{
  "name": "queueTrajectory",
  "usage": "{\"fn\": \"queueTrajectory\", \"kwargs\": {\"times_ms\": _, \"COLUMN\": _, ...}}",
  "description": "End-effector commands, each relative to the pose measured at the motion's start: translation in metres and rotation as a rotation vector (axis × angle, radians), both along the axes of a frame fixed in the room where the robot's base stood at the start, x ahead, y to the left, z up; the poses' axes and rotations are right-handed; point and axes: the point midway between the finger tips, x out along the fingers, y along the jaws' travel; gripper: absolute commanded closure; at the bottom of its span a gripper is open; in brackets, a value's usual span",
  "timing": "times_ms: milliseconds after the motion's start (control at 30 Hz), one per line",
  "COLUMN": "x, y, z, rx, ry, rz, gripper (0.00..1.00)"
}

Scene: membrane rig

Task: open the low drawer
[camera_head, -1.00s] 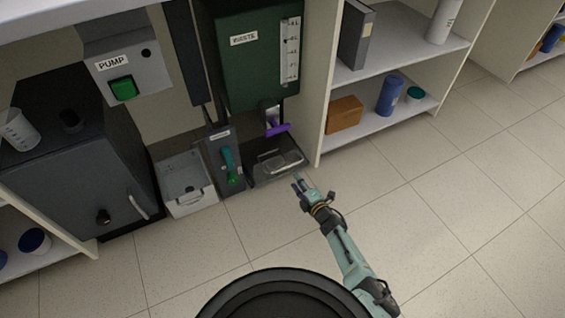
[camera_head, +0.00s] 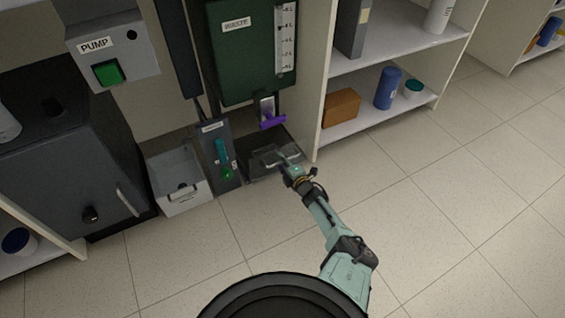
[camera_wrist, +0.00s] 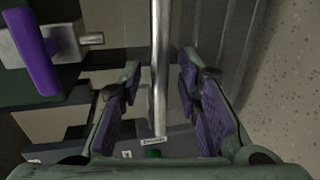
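The low dark drawer (camera_head: 258,170) sits at floor level under the green waste tank, with a silver bar handle (camera_head: 283,157) at its front. In the wrist view the handle (camera_wrist: 160,75) runs lengthwise between my two fingers. My gripper (camera_head: 289,171) is at the drawer's front; in the wrist view its purple-padded fingers (camera_wrist: 164,115) are apart, one on each side of the bar, with a gap visible on both sides. I cannot tell whether the drawer stands slightly out; my gripper partly covers its front.
A purple valve lever (camera_head: 272,122) hangs just above the drawer. A shelf unit (camera_head: 325,100) rises close on the right. The floor in front is clear.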

Motion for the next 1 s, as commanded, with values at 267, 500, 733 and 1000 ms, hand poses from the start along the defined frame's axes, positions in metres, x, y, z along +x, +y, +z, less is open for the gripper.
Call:
{"fn": "queueTrajectory", "kwargs": {"times_ms": 267, "x": -0.0002, "y": -0.0003, "z": 0.0004, "rx": 0.000, "ry": 0.000, "rz": 0.000, "gripper": 0.79}}
{"fn": "queueTrajectory", "kwargs": {"times_ms": 500, "x": -0.0002, "y": -0.0003, "z": 0.0002, "rx": 0.000, "ry": 0.000, "rz": 0.000, "gripper": 0.95}}
{"fn": "queueTrajectory", "kwargs": {"times_ms": 733, "x": -0.0004, "y": -0.0003, "z": 0.0002, "rx": 0.000, "ry": 0.000, "rz": 0.000, "gripper": 1.00}}
{"fn": "queueTrajectory", "kwargs": {"times_ms": 1000, "x": -0.0004, "y": -0.0002, "z": 0.0001, "rx": 0.000, "ry": 0.000, "rz": 0.000, "gripper": 1.00}}
